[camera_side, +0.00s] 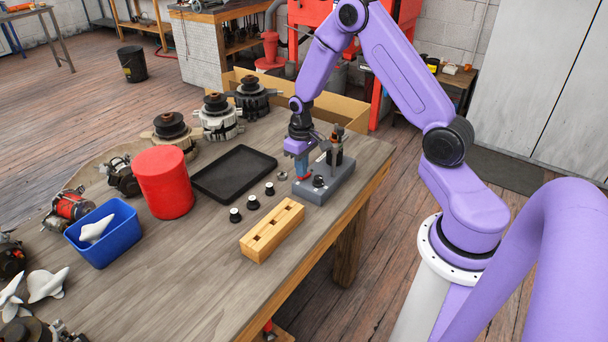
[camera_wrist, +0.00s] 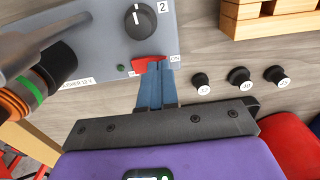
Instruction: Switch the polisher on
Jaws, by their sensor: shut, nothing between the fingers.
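The polisher unit is a grey box (camera_side: 323,187) at the right end of the bench, with an upright dark tool (camera_side: 336,148) on it. My gripper (camera_side: 302,172) is over the box. Its blue fingers (camera_wrist: 155,67) are together and empty, with the tips at the red switch's lower edge. They hide part of the switch; I cannot tell whether they touch it.
Three small dark knobs (camera_wrist: 240,77) and a wooden block (camera_side: 271,232) stand near the box. A black tray (camera_side: 234,173), red cylinder (camera_side: 164,183) and blue bin (camera_side: 103,232) are further left. The polisher's tool is close beside my gripper. The front of the bench is clear.

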